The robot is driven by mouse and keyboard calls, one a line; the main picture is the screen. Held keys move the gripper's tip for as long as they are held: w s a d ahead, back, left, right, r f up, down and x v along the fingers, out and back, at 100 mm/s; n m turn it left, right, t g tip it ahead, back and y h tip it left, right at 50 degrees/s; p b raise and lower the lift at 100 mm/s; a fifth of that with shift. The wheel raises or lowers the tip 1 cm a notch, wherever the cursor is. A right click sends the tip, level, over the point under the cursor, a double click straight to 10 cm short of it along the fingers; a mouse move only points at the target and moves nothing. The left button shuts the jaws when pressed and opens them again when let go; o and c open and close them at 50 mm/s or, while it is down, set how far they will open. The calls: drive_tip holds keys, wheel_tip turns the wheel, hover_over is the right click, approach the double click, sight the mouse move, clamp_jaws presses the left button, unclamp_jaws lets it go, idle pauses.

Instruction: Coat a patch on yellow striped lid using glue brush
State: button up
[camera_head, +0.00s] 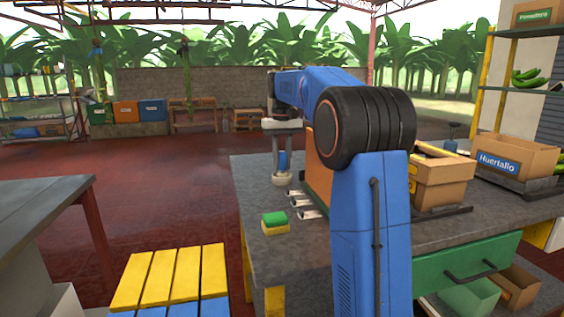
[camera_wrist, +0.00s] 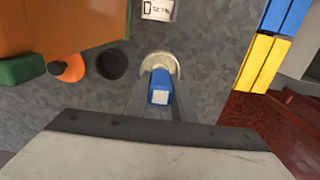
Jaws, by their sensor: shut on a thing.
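My gripper (camera_head: 282,160) is shut on the blue handle of the glue brush (camera_head: 282,161), held upright over the left far part of the grey table (camera_head: 250,190). In the wrist view, the square end of the brush handle (camera_wrist: 160,88) shows between the fingers. A round cream pot or dish (camera_head: 282,179) lies directly below and around the brush; it also shows in the wrist view (camera_wrist: 160,63). The bristles are hidden, and I cannot tell whether they touch it. The yellow striped lid (camera_head: 170,277) lies at the lower left, off the table; it shows at right in the wrist view (camera_wrist: 264,62).
Blue slats (camera_head: 185,308) adjoin the yellow lid. A green and yellow sponge (camera_head: 274,222) and small white items (camera_head: 310,214) lie near the table's left edge. An orange box (camera_head: 319,170) stands close right of my gripper.

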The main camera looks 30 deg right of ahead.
drive_tip(key=shift+r, duration=3.45)
drive_tip(key=shift+f, duration=3.45)
drive_tip(key=shift+r, duration=0.1)
drive_tip(key=shift+r, duration=3.45)
clamp_jaws()
drive_tip(key=shift+a+f, duration=0.1)
